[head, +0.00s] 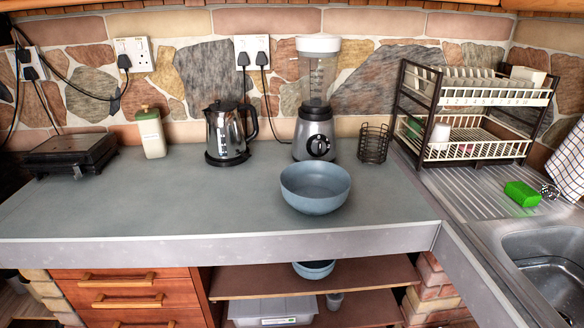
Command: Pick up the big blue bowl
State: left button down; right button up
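A big blue bowl (315,203) stands upright on the grey counter, right of its middle and close to the front edge. It looks empty. A second, partly hidden blue bowl (314,270) sits on the shelf below the counter; it appears smaller. Neither of my grippers shows in the head view.
Behind the big bowl stand a blender (316,125) and a wire holder (374,144). A kettle (227,132), a bottle (151,133) and a black appliance (70,153) stand further left. A dish rack (470,112) and sink (550,260) are right. The counter's front left (140,215) is clear.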

aim_at(315, 188)
jog(key=i+j+z, duration=0.15)
jog(key=i+j, duration=1.2)
jog(key=i+l, duration=0.05)
